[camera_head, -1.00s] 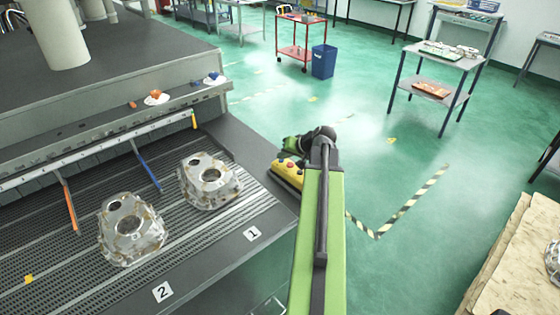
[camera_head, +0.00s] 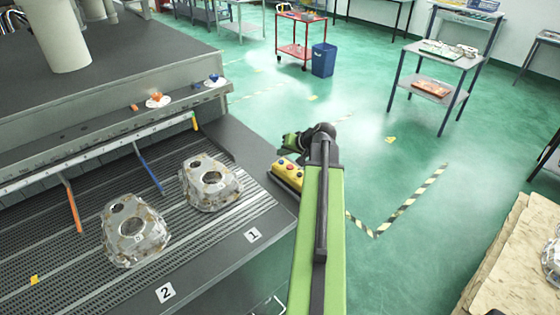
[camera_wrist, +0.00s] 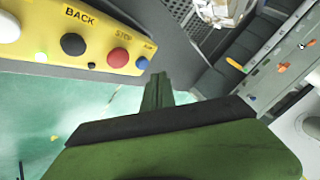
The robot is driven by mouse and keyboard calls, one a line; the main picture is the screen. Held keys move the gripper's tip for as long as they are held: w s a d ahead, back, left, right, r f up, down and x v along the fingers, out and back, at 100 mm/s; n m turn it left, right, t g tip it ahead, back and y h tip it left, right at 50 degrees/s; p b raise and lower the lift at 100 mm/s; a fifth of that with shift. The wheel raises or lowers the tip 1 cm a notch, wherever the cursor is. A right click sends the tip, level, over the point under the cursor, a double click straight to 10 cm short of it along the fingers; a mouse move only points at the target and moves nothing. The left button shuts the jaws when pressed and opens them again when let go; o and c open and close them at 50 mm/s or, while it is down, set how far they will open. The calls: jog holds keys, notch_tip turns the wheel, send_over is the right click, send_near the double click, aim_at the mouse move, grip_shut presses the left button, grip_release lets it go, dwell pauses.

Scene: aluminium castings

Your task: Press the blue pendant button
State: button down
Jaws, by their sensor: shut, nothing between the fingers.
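The yellow pendant (camera_head: 287,174) lies at the right edge of the grey conveyor deck in the head view. In the wrist view the pendant (camera_wrist: 100,35) crosses the upper left, with a white button, a black button, a red button under "STOP" and, at its right end, the small blue button (camera_wrist: 142,63). My gripper (camera_wrist: 159,78) is shut and empty, its tips just right of and slightly below the blue button in the picture. I cannot tell contact. In the head view my gripper (camera_head: 292,139) is just beyond the pendant, partly hidden by my arm.
Two aluminium castings (camera_head: 135,229) (camera_head: 211,183) sit on the conveyor grating left of the pendant. A blue bin (camera_head: 323,60) and a red cart (camera_head: 298,52) stand far back. A wooden pallet (camera_head: 510,255) is at right. Green floor beyond the pendant is open.

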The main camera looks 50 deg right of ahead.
aim_at(283, 164)
notch_tip(283, 164, up, 4)
jog(key=p, duration=0.3)
jog(key=shift+r+p, duration=0.25)
jog(key=shift+p, duration=0.1)
jog(key=shift+f, duration=0.15)
